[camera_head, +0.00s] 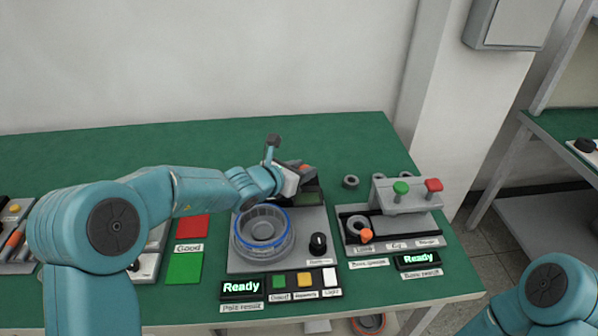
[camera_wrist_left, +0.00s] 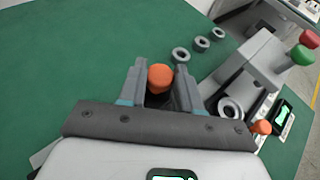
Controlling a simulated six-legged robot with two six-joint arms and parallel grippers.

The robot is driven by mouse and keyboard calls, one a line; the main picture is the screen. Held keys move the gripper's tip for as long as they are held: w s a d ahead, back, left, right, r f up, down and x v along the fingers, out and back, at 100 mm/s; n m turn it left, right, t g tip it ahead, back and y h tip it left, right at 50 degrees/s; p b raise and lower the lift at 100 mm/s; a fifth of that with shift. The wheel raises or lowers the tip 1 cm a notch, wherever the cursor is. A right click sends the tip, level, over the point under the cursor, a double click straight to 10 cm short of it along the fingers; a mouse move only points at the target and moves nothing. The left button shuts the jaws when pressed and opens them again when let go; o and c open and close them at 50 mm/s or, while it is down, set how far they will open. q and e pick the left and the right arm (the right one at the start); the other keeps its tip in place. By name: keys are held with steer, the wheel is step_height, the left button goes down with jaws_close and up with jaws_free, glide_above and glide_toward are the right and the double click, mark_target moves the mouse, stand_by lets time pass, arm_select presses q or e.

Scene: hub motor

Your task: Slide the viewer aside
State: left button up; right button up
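An orange knob (camera_wrist_left: 160,78) shows between the two fingers of my left gripper (camera_wrist_left: 160,88) in the left wrist view. The fingers stand apart on either side of it; I cannot tell whether they touch it. In the head view my left gripper (camera_head: 298,178) is at the back of the middle station, beside a dark unit (camera_head: 308,196) that appears to be the viewer. The gripper partly hides this unit. In front of it sits a round grey hub motor part (camera_head: 262,232) with a blue ring. My right gripper is out of view.
A station (camera_head: 392,225) with green and red knobs stands to the right, with loose grey rings (camera_head: 351,182) behind it. Red (camera_head: 191,227) and green (camera_head: 184,268) pads lie left of the middle station. The green table (camera_head: 345,135) is clear at the back.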

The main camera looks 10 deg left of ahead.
arm_select(q)
steer(key=o, duration=0.4)
steer(key=shift+d+r, duration=0.2)
steer(key=shift+d, duration=0.05)
steer(key=shift+a, duration=0.1)
steer(key=shift+s+a, duration=0.1)
steer(key=v, duration=1.6)
